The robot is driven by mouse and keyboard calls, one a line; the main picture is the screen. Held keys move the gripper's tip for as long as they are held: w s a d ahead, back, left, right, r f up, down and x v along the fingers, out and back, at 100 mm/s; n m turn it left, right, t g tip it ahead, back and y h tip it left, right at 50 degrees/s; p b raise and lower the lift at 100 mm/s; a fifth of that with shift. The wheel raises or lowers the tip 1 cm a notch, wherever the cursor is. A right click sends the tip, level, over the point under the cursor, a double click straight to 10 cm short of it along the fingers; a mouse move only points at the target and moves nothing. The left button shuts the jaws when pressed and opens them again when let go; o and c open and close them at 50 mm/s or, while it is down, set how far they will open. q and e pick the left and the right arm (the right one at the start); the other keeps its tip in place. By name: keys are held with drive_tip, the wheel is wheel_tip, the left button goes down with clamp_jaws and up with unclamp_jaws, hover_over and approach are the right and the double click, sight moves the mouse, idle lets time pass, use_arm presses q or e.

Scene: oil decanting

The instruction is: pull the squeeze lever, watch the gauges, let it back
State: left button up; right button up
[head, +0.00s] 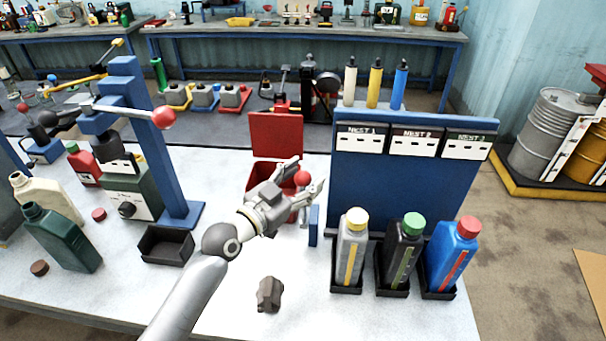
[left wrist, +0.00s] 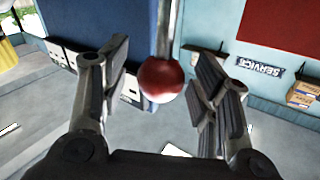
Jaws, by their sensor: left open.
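A lever with a red ball knob (head: 303,178) stands beside the blue nest rack. My left gripper (head: 308,176) is open, with its fingers on either side of the knob. In the left wrist view the red knob (left wrist: 161,82) on a metal rod sits between the open fingers (left wrist: 160,90), with visible gaps on both sides. Another red ball (head: 163,117) ends a bar on the blue column stand (head: 172,170) at the left. White panels for nest 1 (head: 361,141), nest 2 (head: 411,145) and nest 3 (head: 464,150) are on the rack; their readings are too small to tell. My right gripper is not in view.
Grey (head: 351,250), black (head: 401,255) and blue (head: 453,255) bottles stand in black holders before the rack. A red open bin (head: 262,178) is behind my gripper. A crumpled dark rag (head: 270,294) and black tray (head: 166,246) are on the table.

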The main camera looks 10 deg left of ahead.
use_arm(q)
drive_tip(key=shift+w+d, duration=0.1)
drive_tip(key=shift+w, duration=0.05)
clamp_jaws()
idle(0.4)
drive_tip(key=shift+f, duration=0.1)
drive_tip(key=shift+s+f+b, duration=0.2)
drive_tip(key=shift+s+b, duration=0.15)
drive_tip(key=shift+b, duration=0.4)
drive_tip(key=s+f+m+t+h+b, duration=0.3)
drive_tip(key=s+b, duration=0.7)
drive_tip(key=b, duration=0.7)
drive_tip(key=shift+f+m+h, duration=0.95)
drive_tip(key=shift+m+h, duration=0.05)
drive_tip(key=shift+m, duration=0.2)
